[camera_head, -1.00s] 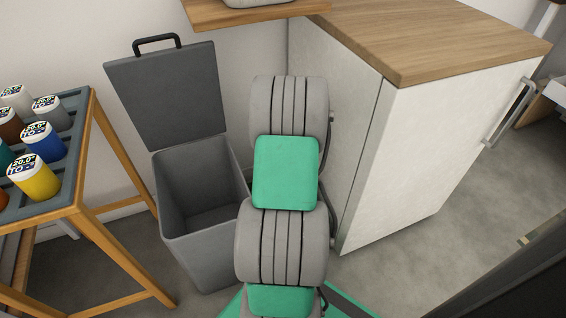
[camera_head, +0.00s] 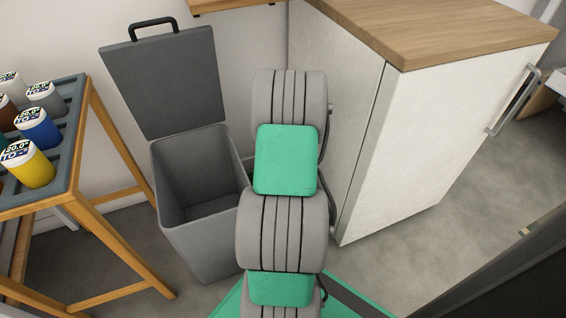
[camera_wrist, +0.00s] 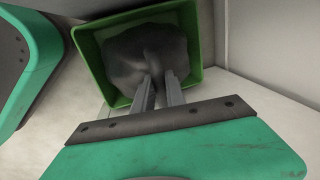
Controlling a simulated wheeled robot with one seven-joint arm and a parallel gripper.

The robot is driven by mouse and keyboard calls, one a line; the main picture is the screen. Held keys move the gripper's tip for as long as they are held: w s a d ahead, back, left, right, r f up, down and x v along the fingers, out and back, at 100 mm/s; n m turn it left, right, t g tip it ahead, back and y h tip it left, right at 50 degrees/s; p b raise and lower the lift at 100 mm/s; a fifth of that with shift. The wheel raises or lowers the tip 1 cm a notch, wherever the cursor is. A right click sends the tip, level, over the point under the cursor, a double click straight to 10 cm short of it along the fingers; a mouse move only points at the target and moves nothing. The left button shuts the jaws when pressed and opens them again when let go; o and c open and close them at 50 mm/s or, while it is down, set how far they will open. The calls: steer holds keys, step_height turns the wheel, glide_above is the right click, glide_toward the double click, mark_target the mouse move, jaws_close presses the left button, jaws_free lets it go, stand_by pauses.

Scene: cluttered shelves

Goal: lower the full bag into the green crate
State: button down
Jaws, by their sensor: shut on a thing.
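The full bag (camera_wrist: 150,52), dark grey and bulging, shows in the wrist view inside the outline of the green crate (camera_wrist: 92,60). My gripper (camera_wrist: 158,80) is shut on the top of the bag, with its two fingers close together. The crate's green rim shows around the bag. I cannot tell whether the bag touches the crate's floor. In the head view, neither the bag, the crate nor my gripper's fingers can be seen; my arm blocks the middle.
A grey bin (camera_head: 185,240) with its lid raised stands left of my arm and looks empty. A wooden rack (camera_head: 105,210) with several labelled jars is at the far left. A white cabinet (camera_head: 430,150) with a wooden top stands at the right.

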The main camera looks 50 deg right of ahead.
steer(key=shift+d+f, duration=0.1)
steer(key=shift+f, duration=0.3)
stand_by(0.3)
steer(key=c, duration=1.3)
jaws_free()
steer(key=shift+f, duration=0.1)
